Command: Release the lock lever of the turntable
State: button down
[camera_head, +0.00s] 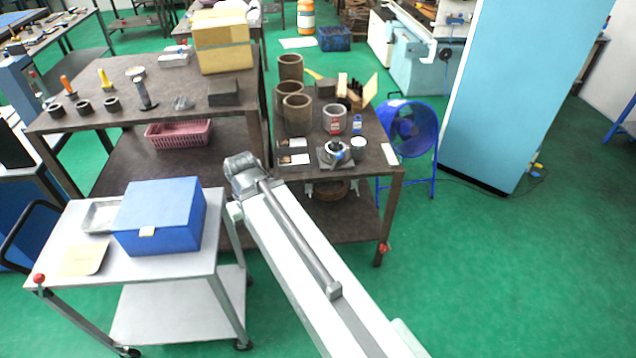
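The turntable (336,153) is a small device with a grey square base and a round, light and dark top. It sits near the front edge of the right-hand dark table. A small dark blue part shows on its top; it is too small to tell which part is the lock lever or how it is set. My white arm reaches from the bottom right up to a grey joint left of the turntable, apart from it. No gripper fingers can be made out.
Brown cylinders (297,114) stand behind the turntable, with a red-labelled can (334,120) and a blue-labelled bottle (357,124) nearer. White cards lie to its left. A blue fan (410,128) stands right of the table. A blue box (160,215) sits on the front-left cart.

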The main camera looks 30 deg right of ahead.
aim_at(339, 154)
jog(key=i, duration=0.9)
jog(key=z, duration=0.05)
